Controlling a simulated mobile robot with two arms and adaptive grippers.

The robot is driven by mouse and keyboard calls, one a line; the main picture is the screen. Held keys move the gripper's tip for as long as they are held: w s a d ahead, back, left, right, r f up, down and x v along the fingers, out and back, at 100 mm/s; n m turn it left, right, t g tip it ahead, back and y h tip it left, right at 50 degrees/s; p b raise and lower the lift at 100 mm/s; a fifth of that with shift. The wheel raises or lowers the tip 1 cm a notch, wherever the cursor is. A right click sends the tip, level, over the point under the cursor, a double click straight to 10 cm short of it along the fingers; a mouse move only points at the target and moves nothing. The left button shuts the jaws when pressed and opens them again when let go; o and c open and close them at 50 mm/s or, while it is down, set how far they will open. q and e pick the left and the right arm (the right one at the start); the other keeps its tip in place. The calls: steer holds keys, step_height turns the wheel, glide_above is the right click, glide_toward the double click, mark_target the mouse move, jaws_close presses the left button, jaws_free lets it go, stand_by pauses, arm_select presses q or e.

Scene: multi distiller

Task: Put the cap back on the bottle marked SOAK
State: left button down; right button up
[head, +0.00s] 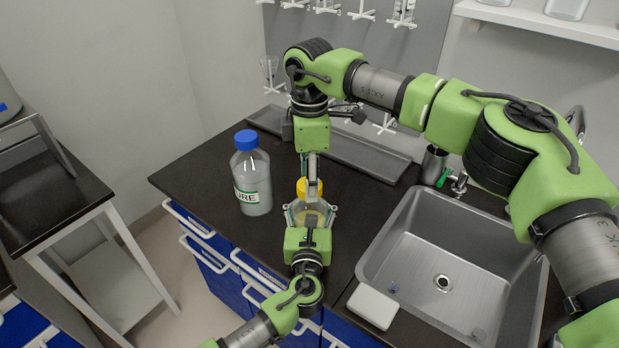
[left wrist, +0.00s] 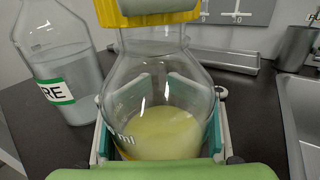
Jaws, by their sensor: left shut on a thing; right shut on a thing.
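A clear glass bottle (head: 311,217) with pale yellow liquid stands upright at the counter's front, left of the sink. It fills the middle of the left wrist view (left wrist: 160,120); no SOAK label is readable. My left gripper (head: 311,209) is shut around its body. A yellow cap (head: 302,187) is at the bottle's mouth, also at the top of the left wrist view (left wrist: 150,17). My right gripper (head: 312,187) comes from above and is shut on the cap. The gripper hides part of the cap, and I cannot tell whether it is seated on the neck.
A larger clear bottle with a blue cap (head: 251,172) and a label ending in "URE" stands just left. A sink (head: 400,256) lies to the right, with a white block (head: 373,306) at its front edge. A long grey tray (head: 358,152) lies behind.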

steer(key=m, duration=0.6)
steer(key=shift+w, duration=0.1)
steer(key=o, duration=0.8)
steer(key=shift+c, duration=0.2)
steer(key=shift+r, duration=0.1)
steer(key=shift+r, duration=2.2)
steer(key=shift+c, duration=0.3)
